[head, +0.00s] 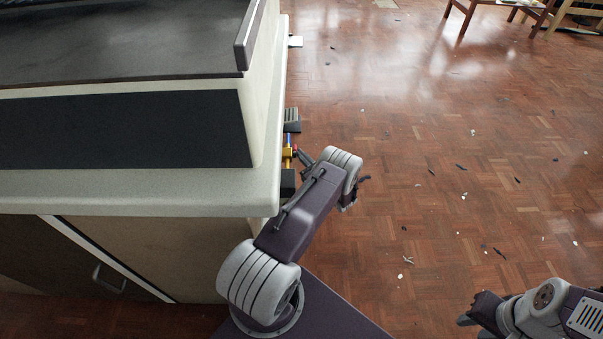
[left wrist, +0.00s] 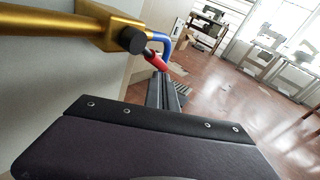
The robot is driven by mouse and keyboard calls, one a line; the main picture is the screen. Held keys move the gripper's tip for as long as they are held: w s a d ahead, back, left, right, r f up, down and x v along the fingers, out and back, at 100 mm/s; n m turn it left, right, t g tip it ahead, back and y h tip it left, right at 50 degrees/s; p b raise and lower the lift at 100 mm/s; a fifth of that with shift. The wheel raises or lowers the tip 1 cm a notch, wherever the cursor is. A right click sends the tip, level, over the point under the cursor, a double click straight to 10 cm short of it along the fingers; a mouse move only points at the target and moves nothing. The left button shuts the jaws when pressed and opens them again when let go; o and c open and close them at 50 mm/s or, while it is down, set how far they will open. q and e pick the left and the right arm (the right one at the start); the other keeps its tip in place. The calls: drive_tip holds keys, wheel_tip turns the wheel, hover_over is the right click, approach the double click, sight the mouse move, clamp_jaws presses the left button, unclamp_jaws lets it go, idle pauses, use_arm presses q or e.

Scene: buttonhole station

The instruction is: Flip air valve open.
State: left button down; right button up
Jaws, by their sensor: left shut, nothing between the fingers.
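The air valve (head: 288,153) is a small brass-coloured fitting on the right side of the cabinet. In the left wrist view the brass valve body (left wrist: 112,27) has a black knob, and a red lever (left wrist: 155,61) slopes down and right from it. A blue pipe (left wrist: 166,43) bends behind the lever. My left gripper (head: 301,154) is close beside the valve. In the wrist view its fingers (left wrist: 161,79) are shut and empty, with their tips at the lower end of the red lever; I cannot tell whether they touch. My right gripper (head: 468,312) is low at the right, away from the valve.
The pale cabinet (head: 190,191) with its dark top stands at the left, and its edge overhangs near the valve. A dark grey pedal-like part (head: 292,119) is just behind the valve. The wooden floor (head: 440,150) at the right is open, with small scraps scattered on it.

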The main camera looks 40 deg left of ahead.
use_arm(q)
drive_tip(key=shift+w+a+r+n+y, duration=0.25)
drive_tip(key=shift+w+r+n+y, duration=0.1)
drive_tip(key=shift+r+y, duration=0.15)
drive_tip(key=d+f+b, duration=0.2)
drive_tip(key=d+f, duration=0.7)
drive_tip(key=f, duration=0.1)
drive_tip(key=shift+w+d+b, duration=0.15)
drive_tip(key=shift+d+b, duration=0.1)
drive_tip(key=shift+b, duration=0.05)
drive_tip(key=shift+d+f, duration=0.1)
drive_tip(key=shift+f, duration=0.05)
